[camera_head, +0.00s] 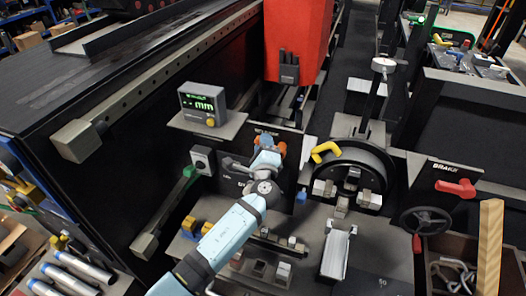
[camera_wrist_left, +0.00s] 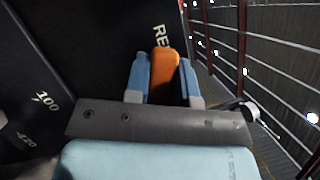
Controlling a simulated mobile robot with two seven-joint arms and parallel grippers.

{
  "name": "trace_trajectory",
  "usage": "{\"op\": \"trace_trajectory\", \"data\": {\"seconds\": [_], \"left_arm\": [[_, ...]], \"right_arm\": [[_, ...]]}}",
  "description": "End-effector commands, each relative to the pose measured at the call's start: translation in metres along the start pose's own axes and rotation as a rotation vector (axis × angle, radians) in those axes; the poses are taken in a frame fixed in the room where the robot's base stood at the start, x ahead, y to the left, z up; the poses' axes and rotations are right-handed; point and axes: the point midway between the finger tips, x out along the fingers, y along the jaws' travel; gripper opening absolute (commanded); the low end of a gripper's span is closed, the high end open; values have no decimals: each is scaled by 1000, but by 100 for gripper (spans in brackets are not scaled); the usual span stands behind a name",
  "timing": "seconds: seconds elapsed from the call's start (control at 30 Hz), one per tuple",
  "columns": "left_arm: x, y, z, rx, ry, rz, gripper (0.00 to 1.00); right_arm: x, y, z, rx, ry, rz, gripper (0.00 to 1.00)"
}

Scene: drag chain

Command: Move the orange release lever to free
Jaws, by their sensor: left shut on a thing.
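The orange release lever (camera_head: 265,139) shows in the head view on the dark panel below the display. In the wrist view the orange lever (camera_wrist_left: 165,66) stands between the two blue fingers, beside white letters starting "RE". My left gripper (camera_head: 266,158) is shut on the lever, and its fingers (camera_wrist_left: 164,80) lie on both sides of it. The gripper hides part of the lever and of the panel label in the head view. My right gripper is in neither view.
A display reading mm (camera_head: 203,106) stands just above left of my gripper. A yellow handle (camera_head: 325,151) sits to the right by a dark wheel. A red brake lever (camera_head: 456,188) and a black handwheel (camera_head: 425,220) are further right. A red housing (camera_head: 297,38) rises behind.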

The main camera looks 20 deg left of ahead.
Motion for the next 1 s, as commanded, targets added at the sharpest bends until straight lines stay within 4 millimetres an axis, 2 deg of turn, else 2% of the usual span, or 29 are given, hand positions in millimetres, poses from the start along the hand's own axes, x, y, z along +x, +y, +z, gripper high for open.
{"op": "trace_trajectory", "data": {"seconds": [0.6, 1.0], "left_arm": [[-2, -29, -7, 544, -4, -228, 0], [-6, -44, -18, 856, -4, -358, 0]], "right_arm": [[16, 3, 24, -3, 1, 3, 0], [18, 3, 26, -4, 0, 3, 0]]}}
